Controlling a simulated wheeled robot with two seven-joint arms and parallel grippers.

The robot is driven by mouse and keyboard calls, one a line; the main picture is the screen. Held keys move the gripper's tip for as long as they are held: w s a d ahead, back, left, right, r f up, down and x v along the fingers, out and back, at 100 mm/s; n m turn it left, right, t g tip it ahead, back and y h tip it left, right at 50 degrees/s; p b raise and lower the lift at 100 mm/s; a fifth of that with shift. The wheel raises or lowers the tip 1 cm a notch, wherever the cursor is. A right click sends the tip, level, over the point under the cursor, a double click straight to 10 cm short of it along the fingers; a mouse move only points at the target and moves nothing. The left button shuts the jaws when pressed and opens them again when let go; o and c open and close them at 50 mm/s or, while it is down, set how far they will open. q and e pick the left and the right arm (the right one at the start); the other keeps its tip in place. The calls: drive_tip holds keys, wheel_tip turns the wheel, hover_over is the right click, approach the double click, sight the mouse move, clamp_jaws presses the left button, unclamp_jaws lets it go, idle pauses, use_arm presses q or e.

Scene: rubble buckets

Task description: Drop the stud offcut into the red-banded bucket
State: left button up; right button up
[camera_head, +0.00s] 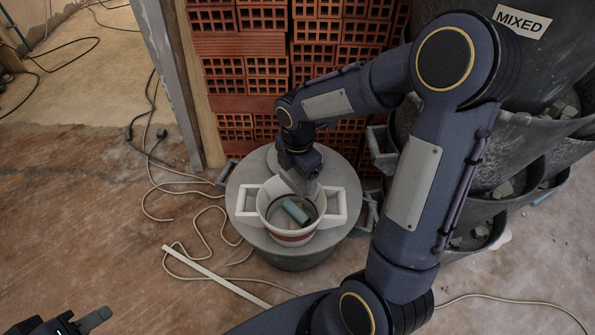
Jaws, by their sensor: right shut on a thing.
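The red-banded bucket (292,240) is white with a red band low on its side and a large pale handle on each side. It stands upright on a round grey lid. A blue-grey cylinder (296,212) lies inside it. My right gripper (306,180) points down over the far part of the bucket's mouth. It is shut on a light grey metal piece (293,181), which looks like the stud offcut; its lower end is hard to make out against the bucket's inside. My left gripper (82,323) is partly in view at the bottom left, far from the bucket.
Stacked red hollow bricks (240,75) stand behind. Large dark rubble buckets, one labelled MIXED (521,21), are stacked at the right. A pale strip (215,277) and loose cables (150,195) lie on the floor. The floor at left is mostly open.

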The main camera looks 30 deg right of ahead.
sight(298, 176)
wheel_tip(298, 176, down, 3)
drive_tip(key=shift+r+b, duration=0.2)
drive_tip(key=shift+b, duration=0.6)
use_arm(q)
wheel_tip(298, 176, down, 2)
drive_tip(key=shift+f, duration=0.2)
use_arm(e)
drive_tip(key=o, duration=0.9)
wheel_tip(298, 176, up, 8)
drive_tip(key=p, duration=0.3)
use_arm(q)
wheel_tip(298, 176, up, 3)
drive_tip(key=shift+r, duration=0.1)
